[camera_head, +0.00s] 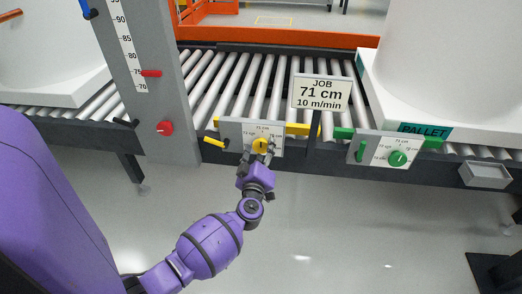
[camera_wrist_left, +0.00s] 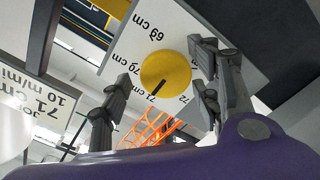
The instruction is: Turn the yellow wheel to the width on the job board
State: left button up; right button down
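The yellow wheel (camera_head: 261,145) is on a white dial plate (camera_head: 232,130) at the front of the roller conveyor. It also shows in the left wrist view (camera_wrist_left: 166,72), with a black mark at its lower edge, toward the 71 label; I cannot read the exact setting. My left gripper (camera_head: 259,160) is at the wheel. In the left wrist view its fingers (camera_wrist_left: 158,95) stand apart on either side of the wheel, with a visible gap at the left finger. The job board (camera_head: 321,93) reads 71 cm, 10 m/min. My right gripper is not in view.
A yellow lever (camera_head: 214,142) sits left of the plate. A panel with a green wheel (camera_head: 397,158) and green lever (camera_head: 361,151) is at right. A grey post with a red knob (camera_head: 165,128) stands left. A white tank on a pallet (camera_head: 424,130) stands right.

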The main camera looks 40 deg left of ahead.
pick_arm(q)
jog(key=shift+s, duration=0.1)
jog(key=v, duration=1.2)
jog(key=shift+f, duration=0.1)
